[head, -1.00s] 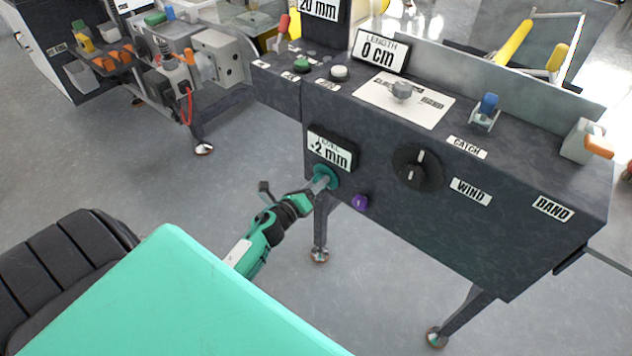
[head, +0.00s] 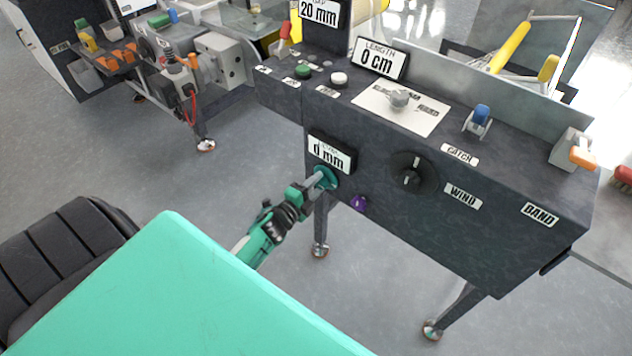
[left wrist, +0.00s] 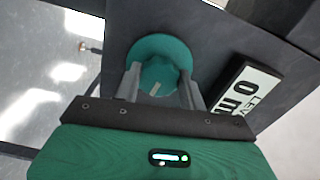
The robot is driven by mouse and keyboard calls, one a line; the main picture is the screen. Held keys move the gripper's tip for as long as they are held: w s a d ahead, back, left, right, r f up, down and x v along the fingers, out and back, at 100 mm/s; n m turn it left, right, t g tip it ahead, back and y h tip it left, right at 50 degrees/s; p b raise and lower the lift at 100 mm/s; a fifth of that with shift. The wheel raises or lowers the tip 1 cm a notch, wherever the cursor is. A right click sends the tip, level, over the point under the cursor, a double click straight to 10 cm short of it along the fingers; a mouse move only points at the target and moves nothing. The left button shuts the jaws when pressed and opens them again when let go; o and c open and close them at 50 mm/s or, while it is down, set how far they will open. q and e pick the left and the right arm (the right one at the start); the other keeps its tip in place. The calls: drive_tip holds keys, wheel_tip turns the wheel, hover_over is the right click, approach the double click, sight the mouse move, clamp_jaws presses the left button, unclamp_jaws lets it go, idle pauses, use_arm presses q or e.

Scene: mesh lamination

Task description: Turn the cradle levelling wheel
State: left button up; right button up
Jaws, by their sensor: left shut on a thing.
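The levelling wheel is a teal round knob (head: 326,178) on the front face of the dark machine cabinet, just below the level display (head: 332,153). The display reads 0 mm; it also shows, partly cut off, in the left wrist view (left wrist: 246,95). My left gripper (head: 317,182) reaches the wheel from the front left. In the left wrist view its two grey fingers (left wrist: 161,88) are shut on the sides of the wheel's hub (left wrist: 158,75), with the wider teal disc behind. My right gripper is in neither view.
A purple knob (head: 358,203) sits just right of the wheel, and a black WIND dial (head: 413,173) further right. The LENGTH display (head: 379,58) reads 0 cm. Cabinet legs (head: 320,225) stand below. Open floor lies to the left.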

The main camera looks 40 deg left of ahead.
use_arm(q)
drive_tip(key=shift+n+p, duration=0.75)
drive_tip(key=shift+n, duration=1.15)
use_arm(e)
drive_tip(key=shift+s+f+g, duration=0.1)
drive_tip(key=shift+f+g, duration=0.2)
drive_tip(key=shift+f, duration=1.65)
use_arm(q)
drive_tip(key=shift+f, duration=0.1)
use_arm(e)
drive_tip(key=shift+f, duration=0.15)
use_arm(q)
drive_tip(key=o, duration=1)
drive_tip(key=shift+s, duration=0.15)
drive_tip(key=shift+s, duration=0.3)
drive_tip(key=s, duration=0.8)
drive_tip(key=s+a, duration=0.1)
drive_tip(key=s, duration=0.4)
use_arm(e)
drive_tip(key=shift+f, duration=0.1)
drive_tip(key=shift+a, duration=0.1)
